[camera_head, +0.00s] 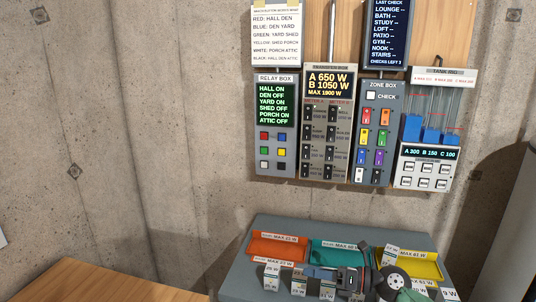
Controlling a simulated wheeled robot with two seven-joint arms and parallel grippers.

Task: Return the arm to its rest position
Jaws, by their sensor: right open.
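My right gripper (322,275) is at the bottom of the head view, over the front part of a grey bench with coloured trays. Its dark wrist and round joint lie to its right. It is open, and I see nothing held in it, though its fingertips are small and partly mixed with the labelled items behind. My left gripper is not in view.
The grey bench (262,228) carries an orange tray (277,246), a teal tray (338,252) and a yellow tray (425,265), with several labelled blocks in front. A relay box (276,166), a zone box (378,188) and other panels hang above. A wooden top (98,284) is left.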

